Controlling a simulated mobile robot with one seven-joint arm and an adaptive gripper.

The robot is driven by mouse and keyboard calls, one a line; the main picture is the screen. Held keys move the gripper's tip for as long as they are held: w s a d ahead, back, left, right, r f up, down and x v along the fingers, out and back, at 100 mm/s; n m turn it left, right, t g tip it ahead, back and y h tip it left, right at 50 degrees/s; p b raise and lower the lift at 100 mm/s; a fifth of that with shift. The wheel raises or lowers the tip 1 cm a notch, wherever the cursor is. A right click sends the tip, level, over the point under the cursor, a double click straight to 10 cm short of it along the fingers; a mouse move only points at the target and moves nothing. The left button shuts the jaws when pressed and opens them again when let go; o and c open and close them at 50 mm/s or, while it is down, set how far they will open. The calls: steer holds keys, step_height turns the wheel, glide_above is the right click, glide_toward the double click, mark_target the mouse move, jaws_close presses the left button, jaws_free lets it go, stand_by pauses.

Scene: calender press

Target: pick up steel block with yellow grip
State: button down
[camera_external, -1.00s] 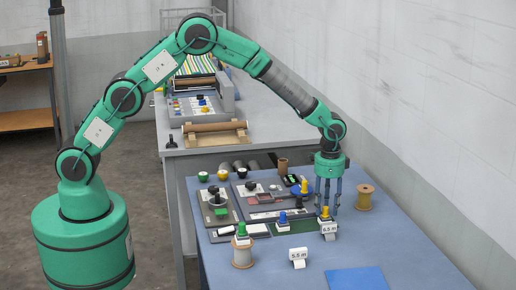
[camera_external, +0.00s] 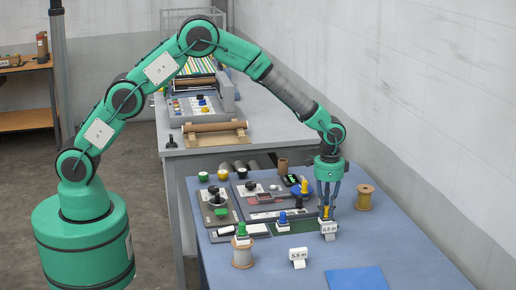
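The steel block with yellow grip (camera_external: 326,212) stands on the blue table, right of the middle, behind a white card marked 6.5 m. The card hides its lower part. My gripper (camera_external: 328,206) points straight down over it, with its fingers drawn in on both sides of the yellow grip. They look shut on the grip. The block still appears to be at table level.
A block with a blue grip (camera_external: 283,219) stands to the left, and one with a green grip (camera_external: 241,230) sits on a spool. Another spool (camera_external: 365,197) stands close to the right. A 5.5 m card (camera_external: 299,257) and a blue sheet (camera_external: 356,279) lie in front.

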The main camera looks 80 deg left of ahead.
mark_target(327, 207)
steer(key=shift+r, duration=0.15)
step_height(327, 207, up, 10)
steer(key=shift+f+p, duration=0.15)
steer(key=shift+p, duration=0.75)
stand_by(0.3)
steer(key=shift+d, duration=0.1)
